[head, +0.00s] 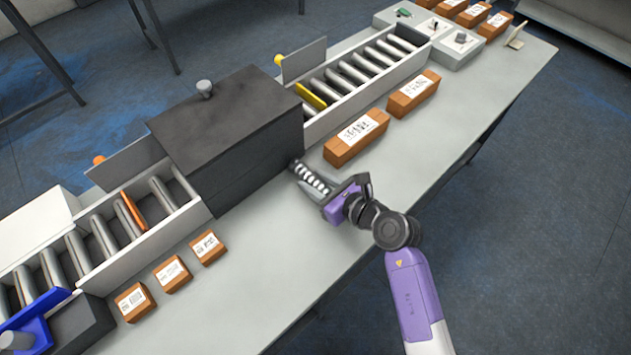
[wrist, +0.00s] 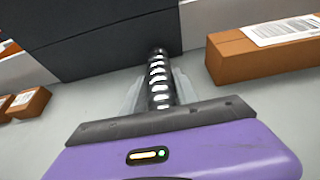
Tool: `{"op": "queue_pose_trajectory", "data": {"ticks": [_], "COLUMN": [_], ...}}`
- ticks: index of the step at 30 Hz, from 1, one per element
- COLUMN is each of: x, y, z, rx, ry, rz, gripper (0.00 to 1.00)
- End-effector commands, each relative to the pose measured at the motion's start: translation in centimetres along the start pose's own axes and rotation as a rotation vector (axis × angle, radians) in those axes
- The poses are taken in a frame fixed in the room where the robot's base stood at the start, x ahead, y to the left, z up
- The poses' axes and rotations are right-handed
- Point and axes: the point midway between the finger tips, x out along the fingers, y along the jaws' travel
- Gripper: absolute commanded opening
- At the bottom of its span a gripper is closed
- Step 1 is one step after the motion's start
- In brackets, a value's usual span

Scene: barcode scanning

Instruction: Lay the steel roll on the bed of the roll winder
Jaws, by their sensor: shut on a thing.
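The steel roll (head: 312,180) is a slim dark cylinder with bright bands, and it also shows in the wrist view (wrist: 158,76). My gripper (head: 322,190) is shut on it, with pale fingers on both sides in the wrist view (wrist: 158,95). The roll points away from the gripper toward the front of a dark box. I cannot tell whether its far end touches the box. The machine that I take for the roll winder has a bed of grey rollers on the left (head: 104,237) and another on the right (head: 361,75). The dark box (head: 235,135) stands between them.
Brown labelled boxes line the table front, such as a long one (head: 356,138) right of my gripper and a small one (head: 207,247) to the left. A blue part (head: 37,318) stands at lower left. The grey tabletop (head: 270,235) is clear around my gripper.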

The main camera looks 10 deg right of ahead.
Motion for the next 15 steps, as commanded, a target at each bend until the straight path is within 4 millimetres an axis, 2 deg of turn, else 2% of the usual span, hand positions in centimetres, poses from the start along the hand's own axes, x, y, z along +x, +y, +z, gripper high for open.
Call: {"op": "queue_pose_trajectory", "data": {"ticks": [10,11,13,15], "x": [0.12,0.09,0.08,0.08], "y": [-0.05,-0.03,-0.03,-0.03], "z": [-0.20,-0.23,-0.21,-0.21], "rx": [-0.001,0.000,0.000,0.000], "ry": [-0.002,0.000,0.000,0.000], "rz": [-0.001,0.000,0.000,0.000], "gripper": [0.00,0.42,0.56,0.58]}}
